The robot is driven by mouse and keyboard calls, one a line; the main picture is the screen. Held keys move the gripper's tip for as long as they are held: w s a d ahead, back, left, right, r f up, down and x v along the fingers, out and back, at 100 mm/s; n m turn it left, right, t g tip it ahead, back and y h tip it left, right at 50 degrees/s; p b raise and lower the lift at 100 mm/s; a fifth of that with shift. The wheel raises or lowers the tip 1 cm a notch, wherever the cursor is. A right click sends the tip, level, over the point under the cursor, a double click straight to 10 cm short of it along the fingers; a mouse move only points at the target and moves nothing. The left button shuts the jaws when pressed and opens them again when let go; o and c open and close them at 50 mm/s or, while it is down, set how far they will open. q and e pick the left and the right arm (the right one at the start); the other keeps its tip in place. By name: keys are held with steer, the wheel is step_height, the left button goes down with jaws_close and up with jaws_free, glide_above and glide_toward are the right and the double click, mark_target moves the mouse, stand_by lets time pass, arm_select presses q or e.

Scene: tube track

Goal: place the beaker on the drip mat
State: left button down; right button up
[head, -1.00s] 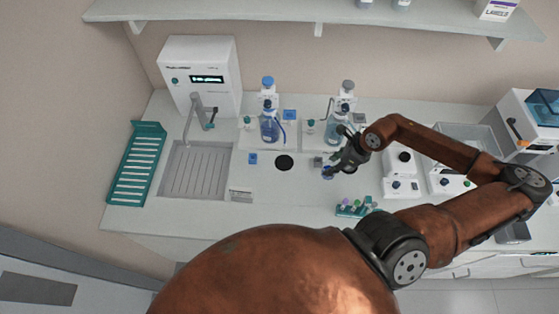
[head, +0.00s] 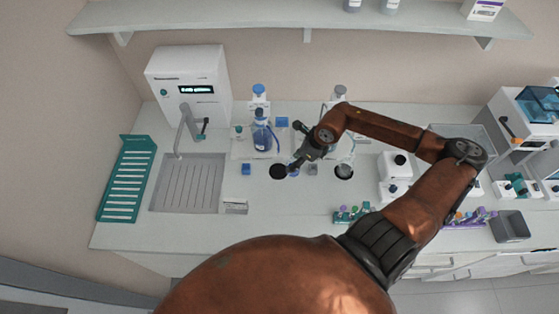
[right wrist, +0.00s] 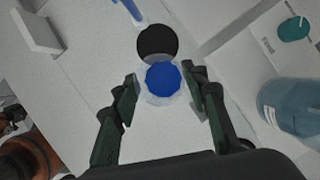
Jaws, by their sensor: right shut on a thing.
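The beaker (right wrist: 163,82) is clear, with blue contents, and sits between the fingers of my right gripper (right wrist: 160,92) in the right wrist view. The right gripper is shut on it. In the head view the right gripper (head: 298,165) is over the counter, and only a bit of blue from the beaker (head: 293,171) shows under it. A black round mat (head: 278,172) lies just left of the gripper; in the right wrist view the mat (right wrist: 158,41) is right beyond the beaker, partly overlapped by it. The gap in height is unclear. My left gripper is out of view.
A second dark disc (head: 344,172) lies to the right. A blue bottle (head: 262,135) stands behind the mat, and also shows at the right of the wrist view (right wrist: 297,108). A sink (head: 187,185) is left. A tube rack (head: 352,214) stands at the front. Counter before the mat is clear.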

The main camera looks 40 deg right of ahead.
steer(key=shift+w+a+f+p, duration=0.35)
steer(key=shift+w+a+f, duration=0.15)
steer(key=shift+w, duration=0.4)
steer(key=shift+w+a+f+p, duration=0.3)
steer(key=shift+w+a+f, duration=0.25)
steer(key=shift+w, duration=0.4)
steer(key=shift+w+a+f+p, duration=0.35)
steer(key=shift+w+a+f, duration=0.15)
steer(key=shift+w, duration=0.4)
steer(key=shift+d+f, duration=0.1)
steer(key=shift+f, duration=0.1)
steer(key=shift+f, duration=0.1)
steer(key=o, duration=1.1)
steer(key=shift+c, duration=0.2)
steer(key=shift+r, duration=0.3)
steer(key=b+v, duration=0.1)
steer(key=v, duration=1)
steer(key=shift+s+r+b, duration=0.2)
steer(key=shift+r+b, duration=0.15)
steer(key=shift+b, duration=0.05)
